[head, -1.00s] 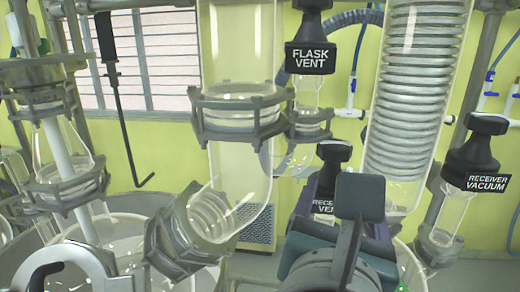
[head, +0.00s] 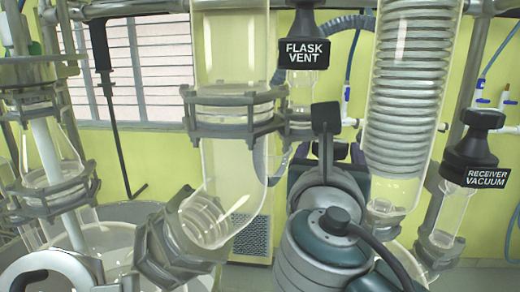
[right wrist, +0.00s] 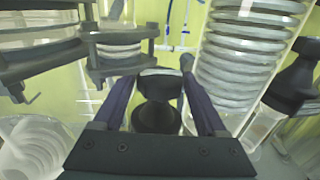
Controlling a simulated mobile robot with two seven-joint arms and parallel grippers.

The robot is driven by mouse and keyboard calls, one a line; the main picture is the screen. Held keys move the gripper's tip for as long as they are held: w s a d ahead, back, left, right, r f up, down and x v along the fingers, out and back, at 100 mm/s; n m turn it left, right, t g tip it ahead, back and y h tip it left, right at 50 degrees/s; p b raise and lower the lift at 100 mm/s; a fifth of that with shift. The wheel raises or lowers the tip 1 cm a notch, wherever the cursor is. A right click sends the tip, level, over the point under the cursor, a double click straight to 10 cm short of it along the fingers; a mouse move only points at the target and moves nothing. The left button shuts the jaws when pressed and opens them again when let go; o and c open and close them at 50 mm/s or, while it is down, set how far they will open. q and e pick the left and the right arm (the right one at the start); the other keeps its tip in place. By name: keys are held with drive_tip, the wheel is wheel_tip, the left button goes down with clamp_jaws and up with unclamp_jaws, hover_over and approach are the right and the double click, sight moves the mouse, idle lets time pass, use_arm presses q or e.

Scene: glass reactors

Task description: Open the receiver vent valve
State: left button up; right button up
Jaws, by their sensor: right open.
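The receiver vent valve's black knob (right wrist: 158,86) shows in the right wrist view, between the two fingers of my right gripper (right wrist: 156,78). The gripper is open, with one finger on each side of the knob. I cannot tell whether either finger touches it. In the head view my right arm hides most of this valve and its label; only a dark bit of the knob (head: 341,151) shows behind the arm. My left gripper is not in view.
The flask vent valve (head: 304,52) stands above and behind my right arm. The receiver vacuum valve (head: 487,152) is at the right. A glass coil condenser (head: 408,95) stands close by on the right, and a clamped glass tube (head: 228,165) on the left.

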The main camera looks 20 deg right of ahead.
drive_tip(key=c, duration=1.1)
drive_tip(key=shift+r+n+t+y+p, duration=0.25)
drive_tip(key=shift+n+t+y+p, duration=0.6)
drive_tip(key=shift+y, duration=0.45)
drive_tip(key=shift+d+n+t+y+p, duration=0.1)
drive_tip(key=shift+n+t+y+p, duration=0.15)
drive_tip(key=shift+n+y+p, duration=0.6)
drive_tip(key=n+y, duration=0.2)
drive_tip(key=y, duration=0.1)
drive_tip(key=shift+f+t+y+b, duration=0.2)
drive_tip(key=shift+t+y+b, duration=0.05)
drive_tip(key=shift+t+b, duration=0.15)
drive_tip(key=shift+n+y+b, duration=0.5)
drive_tip(key=shift+n+y, duration=0.7)
drive_tip(key=shift+y, duration=0.7)
drive_tip(key=o, duration=1.1)
